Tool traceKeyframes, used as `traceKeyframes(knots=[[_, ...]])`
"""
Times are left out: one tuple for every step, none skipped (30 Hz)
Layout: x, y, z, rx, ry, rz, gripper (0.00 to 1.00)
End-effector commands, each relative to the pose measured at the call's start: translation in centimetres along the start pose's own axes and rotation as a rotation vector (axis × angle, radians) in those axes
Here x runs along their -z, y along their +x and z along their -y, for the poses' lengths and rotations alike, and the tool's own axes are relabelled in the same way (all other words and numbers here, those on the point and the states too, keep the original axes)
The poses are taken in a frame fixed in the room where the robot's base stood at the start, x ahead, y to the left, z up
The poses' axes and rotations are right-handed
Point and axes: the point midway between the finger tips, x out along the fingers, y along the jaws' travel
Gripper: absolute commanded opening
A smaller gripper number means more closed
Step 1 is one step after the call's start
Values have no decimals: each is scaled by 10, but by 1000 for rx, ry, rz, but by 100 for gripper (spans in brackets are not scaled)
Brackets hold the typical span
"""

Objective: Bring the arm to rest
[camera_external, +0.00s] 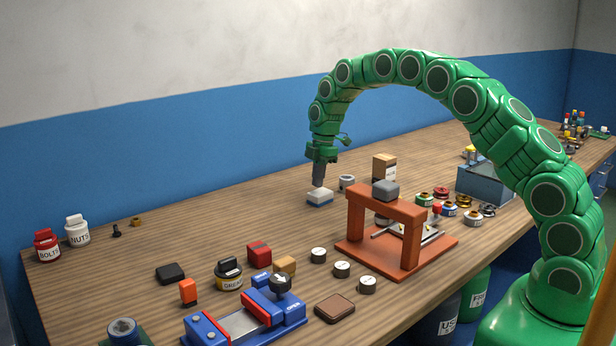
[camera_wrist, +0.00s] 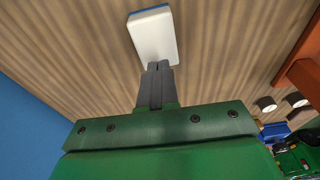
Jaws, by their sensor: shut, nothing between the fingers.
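My gripper (camera_external: 318,184) points down from the end of my green arched arm over the back middle of the bench. In the wrist view its two grey fingers (camera_wrist: 158,66) are together with nothing between them. A white block with a blue base (camera_external: 320,198) lies on the bench just below the fingertips. In the wrist view the white block (camera_wrist: 153,36) sits just past the fingertips. I cannot tell whether the tips touch it.
An orange-red stand (camera_external: 400,208) with a grey block (camera_external: 385,190) on top is to the right. A blue vise (camera_external: 245,322), several small discs and jars fill the front. A blue-grey bin (camera_external: 484,183) stands at right. The back left bench is mostly clear.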

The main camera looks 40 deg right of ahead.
Motion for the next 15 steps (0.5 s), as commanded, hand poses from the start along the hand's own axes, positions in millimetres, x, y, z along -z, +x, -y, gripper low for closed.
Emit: traceKeyframes(knots=[[0,-8,0,-2,0,0,0],[0,-12,0,-1,0,0,0],[0,-18,0,-1,0,-1,0],[0,-22,0,-2,0,-1,0],[0,-27,0,-3,1,-1,0],[-1,-34,0,-4,1,-1,0],[-1,-38,-1,-5,1,-1,0],[-1,-42,-1,-4,1,-1,0],[-1,-47,0,-4,1,-1,0],[-1,-51,0,-3,1,-1,0],[-1,-54,0,-3,2,-1,0],[0,-57,2,-2,6,-1,0],[0,-60,3,-1,11,-1,0],[1,-63,5,-1,17,-1,0],[2,-66,9,1,28,-1,0]])
